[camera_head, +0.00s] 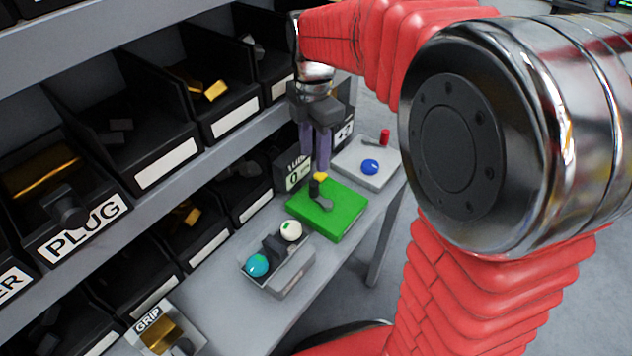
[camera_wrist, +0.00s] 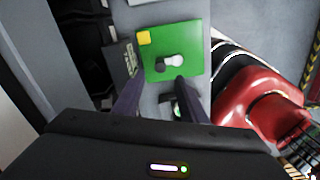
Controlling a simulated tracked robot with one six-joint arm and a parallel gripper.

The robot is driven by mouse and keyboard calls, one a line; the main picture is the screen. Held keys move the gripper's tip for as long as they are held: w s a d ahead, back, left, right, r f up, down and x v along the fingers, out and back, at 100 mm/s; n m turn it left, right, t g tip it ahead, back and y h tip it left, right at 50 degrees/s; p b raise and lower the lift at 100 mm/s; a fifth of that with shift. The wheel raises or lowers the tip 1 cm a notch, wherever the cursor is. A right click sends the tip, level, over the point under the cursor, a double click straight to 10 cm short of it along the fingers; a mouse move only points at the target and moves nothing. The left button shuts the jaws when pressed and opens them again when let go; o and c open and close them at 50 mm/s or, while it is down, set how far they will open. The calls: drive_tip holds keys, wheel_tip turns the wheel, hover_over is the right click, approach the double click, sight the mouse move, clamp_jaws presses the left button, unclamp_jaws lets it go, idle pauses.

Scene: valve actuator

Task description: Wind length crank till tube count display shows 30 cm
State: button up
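A green box (camera_head: 330,214) sits on the bench with a dark crank (camera_head: 320,197) on top and a small yellow block (camera_head: 320,177) at its far edge. My gripper (camera_head: 315,166) points down above the far side of the green box. In the wrist view its fingers (camera_wrist: 158,86) are apart and empty, short of the crank.
A grey tray (camera_head: 262,281) with a teal ball and a white ball stands nearer. Shelves of black bins, one labelled PLUG (camera_head: 84,229), line the left.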

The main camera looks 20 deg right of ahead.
sight(314, 181)
wheel_tip(314, 181, down, 10)
drive_tip(key=shift+f, duration=0.2)
drive_tip(key=shift+c, duration=0.2)
